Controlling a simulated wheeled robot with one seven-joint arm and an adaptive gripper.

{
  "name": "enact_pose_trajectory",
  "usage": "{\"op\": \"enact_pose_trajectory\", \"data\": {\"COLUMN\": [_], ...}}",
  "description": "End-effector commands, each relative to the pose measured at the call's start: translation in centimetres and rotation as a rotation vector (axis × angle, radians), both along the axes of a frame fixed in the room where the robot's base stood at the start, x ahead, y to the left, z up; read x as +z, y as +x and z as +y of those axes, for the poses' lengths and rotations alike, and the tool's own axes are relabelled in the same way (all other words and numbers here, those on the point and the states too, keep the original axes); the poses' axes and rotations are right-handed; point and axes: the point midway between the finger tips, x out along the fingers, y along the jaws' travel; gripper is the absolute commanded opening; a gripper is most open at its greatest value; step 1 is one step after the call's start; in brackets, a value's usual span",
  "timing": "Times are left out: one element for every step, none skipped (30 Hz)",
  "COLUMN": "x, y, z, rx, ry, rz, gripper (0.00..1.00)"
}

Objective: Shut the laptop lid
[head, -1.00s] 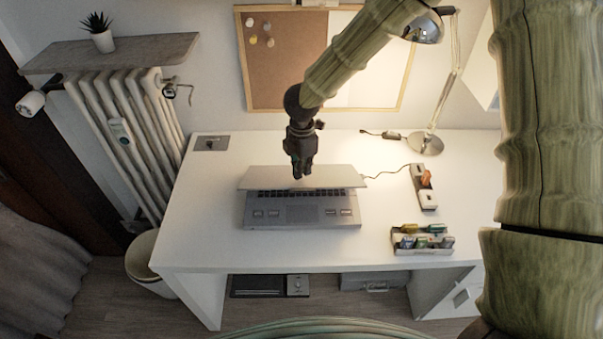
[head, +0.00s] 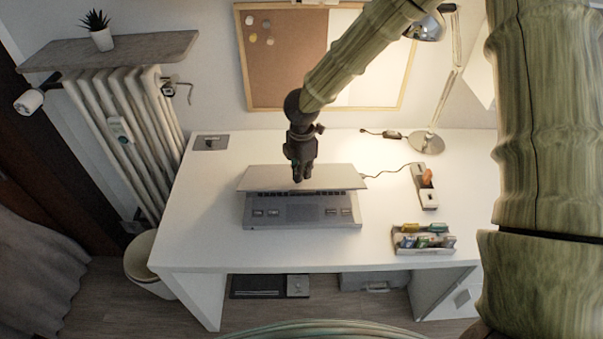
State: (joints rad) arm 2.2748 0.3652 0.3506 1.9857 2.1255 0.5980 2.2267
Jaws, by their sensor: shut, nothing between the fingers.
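A grey laptop (head: 303,210) stands on the white desk, its keyboard base toward the front. Its lid (head: 265,178) is tilted forward over the back part of the keyboard, partly closed. The front of the base with the touchpad still shows. My gripper (head: 302,180) is shut and empty, pointing down at the lid's middle. Its fingertips overlap the lid in the picture; they seem to be at or just above it, and I cannot tell whether they touch.
A tray of small items (head: 422,239) stands at the desk's front right, with a power strip (head: 425,186) behind it. A desk lamp (head: 425,141) stands at the back right. The desk (head: 200,225) is clear left of the laptop.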

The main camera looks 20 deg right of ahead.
Motion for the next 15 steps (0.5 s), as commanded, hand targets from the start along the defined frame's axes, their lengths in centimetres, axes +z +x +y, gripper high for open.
{"op": "enact_pose_trajectory", "data": {"x": [-0.3, -0.4, -0.5, -0.6, -0.7, -0.8, -0.9, -1.0, -1.1, -1.2, -1.3, -1.4, -1.5, -1.6, -1.7], "y": [0.0, 0.0, 0.0, 0.0, 0.0, 0.0, 0.0, 0.0, 0.0, 0.0, 0.0, 0.0, 0.0, 0.0, 0.0], "z": [0.0, 0.0, 0.0, 0.0, 0.0, 0.0, 0.0, 0.0, 0.0, 0.0, 0.0, 0.0, 0.0, 0.0, 0.0], "rx": [0.0, 0.0, 0.0, 0.0, 0.0, 0.0, 0.0, 0.0, 0.0, 0.0, 0.0, 0.0, 0.0, 0.0, 0.0], "ry": [0.0, 0.0, 0.0, 0.0, 0.0, 0.0, 0.0, 0.0, 0.0, 0.0, 0.0, 0.0, 0.0, 0.0, 0.0], "rz": [0.0, 0.0, 0.0, 0.0, 0.0, 0.0, 0.0, 0.0, 0.0, 0.0, 0.0, 0.0, 0.0, 0.0, 0.0], "gripper": [0.0, 0.0, 0.0, 0.0, 0.0, 0.0, 0.0, 0.0, 0.0, 0.0, 0.0, 0.0, 0.0, 0.0, 0.0]}}
